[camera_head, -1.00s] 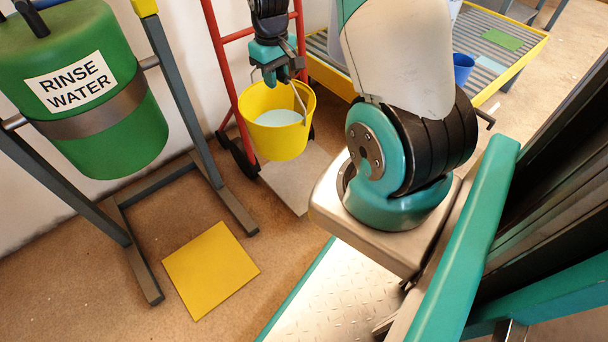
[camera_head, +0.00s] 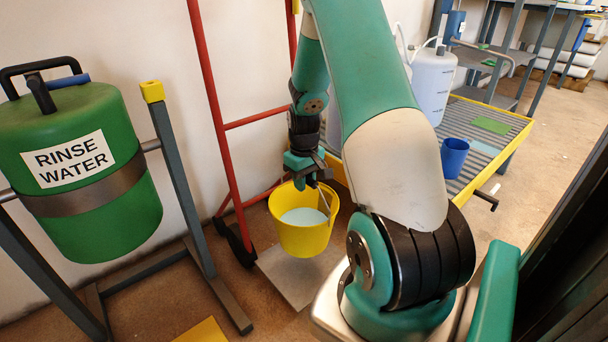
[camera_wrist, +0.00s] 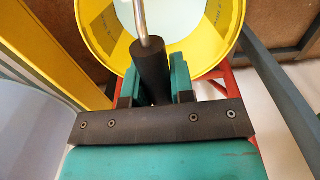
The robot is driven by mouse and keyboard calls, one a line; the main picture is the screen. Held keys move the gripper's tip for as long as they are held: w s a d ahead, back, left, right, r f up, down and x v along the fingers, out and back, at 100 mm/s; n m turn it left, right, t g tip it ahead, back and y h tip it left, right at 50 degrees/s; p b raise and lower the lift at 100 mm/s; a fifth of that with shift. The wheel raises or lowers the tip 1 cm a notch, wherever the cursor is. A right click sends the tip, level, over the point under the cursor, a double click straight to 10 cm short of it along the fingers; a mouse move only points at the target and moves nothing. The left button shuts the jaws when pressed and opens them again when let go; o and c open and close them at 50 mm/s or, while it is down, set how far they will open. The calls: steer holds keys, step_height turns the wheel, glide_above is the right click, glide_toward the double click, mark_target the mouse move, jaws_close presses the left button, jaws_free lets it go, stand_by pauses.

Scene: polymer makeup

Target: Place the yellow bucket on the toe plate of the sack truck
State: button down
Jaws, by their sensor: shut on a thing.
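The yellow bucket (camera_head: 303,240), with pale liquid inside, hangs upright by its wire handle from my gripper (camera_head: 310,180). In the wrist view my gripper (camera_wrist: 155,88) is shut on the bucket's dark handle grip (camera_wrist: 151,65), and the yellow bucket (camera_wrist: 100,35) shows beyond it. The red sack truck (camera_head: 208,80) leans by the wall, with a dark wheel at its lower left. Its grey toe plate (camera_head: 298,292) lies on the floor. The bucket appears over the back part of the plate and hides some of it; I cannot tell whether they touch.
A green rinse water drum (camera_head: 85,215) hangs in a grey stand (camera_head: 180,160) at the left. A yellow floor patch (camera_head: 203,332) lies in front. At the right, a yellow-edged grated platform (camera_head: 515,145) bears a blue cup (camera_head: 454,158) and a white container (camera_head: 432,85).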

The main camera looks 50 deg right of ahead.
step_height(320, 180, down, 11)
steer(key=b, duration=0.5)
steer(key=shift+f, duration=0.25)
steer(key=c, duration=1)
jaws_free()
